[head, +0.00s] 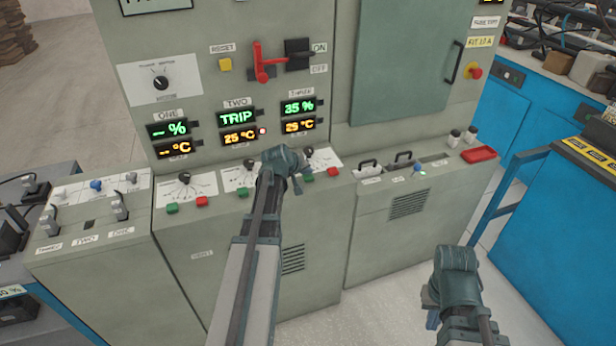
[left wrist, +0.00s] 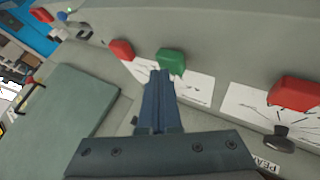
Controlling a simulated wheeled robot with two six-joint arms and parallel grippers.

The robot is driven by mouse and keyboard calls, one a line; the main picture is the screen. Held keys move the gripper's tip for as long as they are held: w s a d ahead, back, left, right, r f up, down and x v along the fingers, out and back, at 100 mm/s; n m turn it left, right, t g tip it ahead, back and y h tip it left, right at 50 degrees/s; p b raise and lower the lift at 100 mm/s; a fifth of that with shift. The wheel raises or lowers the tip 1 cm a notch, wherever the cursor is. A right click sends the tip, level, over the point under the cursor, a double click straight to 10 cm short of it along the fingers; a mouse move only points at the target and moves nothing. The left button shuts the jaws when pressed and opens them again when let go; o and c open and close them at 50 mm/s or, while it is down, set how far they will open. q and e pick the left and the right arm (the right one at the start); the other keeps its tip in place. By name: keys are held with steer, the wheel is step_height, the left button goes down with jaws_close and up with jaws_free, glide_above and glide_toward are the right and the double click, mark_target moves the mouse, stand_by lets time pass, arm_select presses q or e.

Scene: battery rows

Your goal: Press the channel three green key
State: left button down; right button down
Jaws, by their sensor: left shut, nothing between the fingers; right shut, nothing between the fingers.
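The channel three green key (head: 309,176) sits on the sloped desk of the grey cabinet, left of a red key (head: 333,171). In the left wrist view the green key (left wrist: 170,60) is just beyond the tips of my left gripper (left wrist: 161,75), with its red key (left wrist: 121,49) to the left. In the head view my left gripper (head: 298,186) is shut and empty, close to the green key on its left. I cannot tell whether the tips touch the key. My right gripper (head: 432,318) is shut and empty, low at the right, away from the desk.
Other green keys (head: 172,208) and red keys (head: 202,202) stand on the same desk; channel two's red key (left wrist: 295,92) is near in the wrist view. A red lever (head: 262,62) is above. Channel two's display (head: 237,117) reads TRIP. A blue rail (head: 510,200) stands right.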

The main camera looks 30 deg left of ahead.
mark_target(307, 178)
arm_select(q)
steer(key=shift+f, duration=0.25)
steer(key=shift+r, duration=0.15)
stand_by(0.4)
steer(key=shift+r+p, duration=0.65)
steer(key=shift+r, duration=0.05)
step_height(307, 178, up, 5)
steer(key=p, duration=0.5)
steer(key=shift+r, duration=0.1)
stand_by(0.6)
